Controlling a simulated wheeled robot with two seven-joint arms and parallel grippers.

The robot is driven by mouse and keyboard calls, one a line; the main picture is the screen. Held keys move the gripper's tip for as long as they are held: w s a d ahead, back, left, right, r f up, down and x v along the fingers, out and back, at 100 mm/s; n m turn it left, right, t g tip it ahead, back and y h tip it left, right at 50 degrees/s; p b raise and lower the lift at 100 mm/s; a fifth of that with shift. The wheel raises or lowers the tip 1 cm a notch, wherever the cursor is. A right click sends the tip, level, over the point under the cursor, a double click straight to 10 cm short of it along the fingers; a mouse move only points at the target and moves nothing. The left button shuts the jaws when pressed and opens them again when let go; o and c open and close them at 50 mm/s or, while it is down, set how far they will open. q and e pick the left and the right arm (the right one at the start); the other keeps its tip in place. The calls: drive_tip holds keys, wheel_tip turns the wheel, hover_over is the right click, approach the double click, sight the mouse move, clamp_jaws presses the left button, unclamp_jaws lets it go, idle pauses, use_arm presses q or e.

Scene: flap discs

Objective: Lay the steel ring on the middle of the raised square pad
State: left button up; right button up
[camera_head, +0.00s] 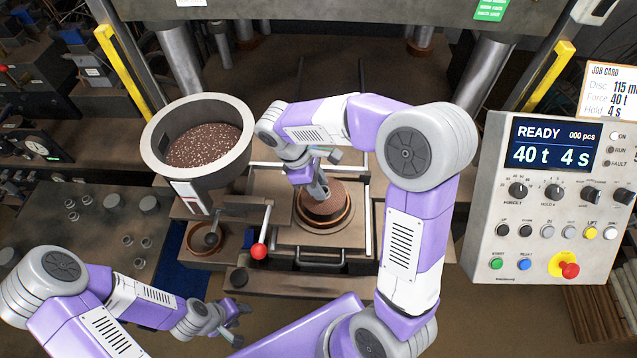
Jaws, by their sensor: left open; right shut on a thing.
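The raised square pad (288,236) is the metal plate in the middle of the press. A round brown disc of grit (325,208) with a copper-coloured rim sits in its middle. My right gripper (322,192) reaches down from above, over the back part of this disc. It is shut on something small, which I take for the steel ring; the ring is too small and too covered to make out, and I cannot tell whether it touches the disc. My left gripper (238,322) is open and empty, low in front of the press, apart from the pad.
A grey hopper (153,150) of brown grit stands left of the pad. A red-knobbed lever (259,251) rises at the pad's left front. A control panel (488,225) reading READY stands right. Steel columns (485,68) flank the press. My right arm crosses above the pad's right side.

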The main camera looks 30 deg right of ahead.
idle(0.3)
drive_tip(key=o, duration=1.1)
drive_tip(key=v, duration=0.7)
drive_tip(key=shift+w+a+r, duration=0.1)
drive_tip(key=shift+r, duration=0.1)
